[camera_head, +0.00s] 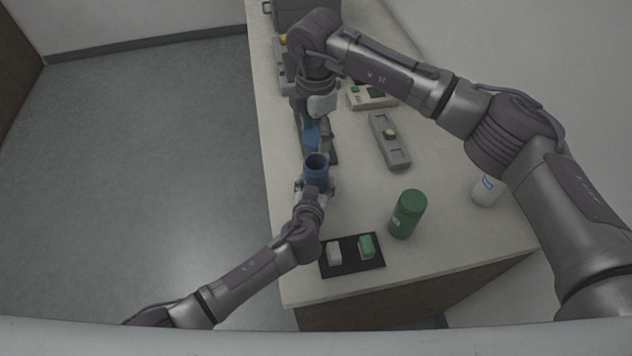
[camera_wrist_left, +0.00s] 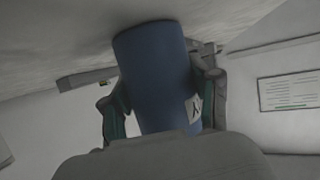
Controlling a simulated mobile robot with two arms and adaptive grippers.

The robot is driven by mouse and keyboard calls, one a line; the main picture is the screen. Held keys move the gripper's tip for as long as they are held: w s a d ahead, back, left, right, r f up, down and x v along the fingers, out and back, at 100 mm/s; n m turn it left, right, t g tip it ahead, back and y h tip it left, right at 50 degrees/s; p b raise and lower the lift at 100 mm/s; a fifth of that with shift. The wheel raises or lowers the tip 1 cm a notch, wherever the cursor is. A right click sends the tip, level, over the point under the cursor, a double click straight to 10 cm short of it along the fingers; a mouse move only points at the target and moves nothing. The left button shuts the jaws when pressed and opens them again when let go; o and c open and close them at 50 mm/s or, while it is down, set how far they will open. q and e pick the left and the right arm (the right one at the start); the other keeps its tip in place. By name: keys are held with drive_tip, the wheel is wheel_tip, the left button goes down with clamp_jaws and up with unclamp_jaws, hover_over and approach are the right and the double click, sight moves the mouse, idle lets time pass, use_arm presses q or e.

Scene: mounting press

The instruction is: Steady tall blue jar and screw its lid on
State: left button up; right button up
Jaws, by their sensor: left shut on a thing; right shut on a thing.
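The tall blue jar (camera_head: 316,171) is near the left edge of the counter, its open, dark mouth facing up. My left gripper (camera_head: 314,190) is shut around its side. The left wrist view shows the jar (camera_wrist_left: 158,75) between the two fingers (camera_wrist_left: 163,108), with a small white label on its side. My right gripper (camera_head: 319,148) is just beyond the jar and shut on a blue piece (camera_head: 311,138), which looks like the lid. The lid is apart from the jar mouth and partly hidden by the fingers. I cannot tell whether the jar's base touches the counter.
A green jar (camera_head: 407,214) stands to the right, and a white bottle (camera_head: 487,190) stands farther right. A black tray (camera_head: 351,266) with a white and a green block lies in front. A grey device (camera_head: 389,141) lies behind. Bare counter (camera_head: 355,200) lies between.

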hover_over(316, 157)
drive_tip(key=s, duration=0.2)
drive_tip(key=shift+s+f, duration=0.15)
drive_tip(key=shift+f, duration=2.35)
drive_tip(key=shift+f, duration=0.85)
drive_tip(key=shift+f, duration=0.6)
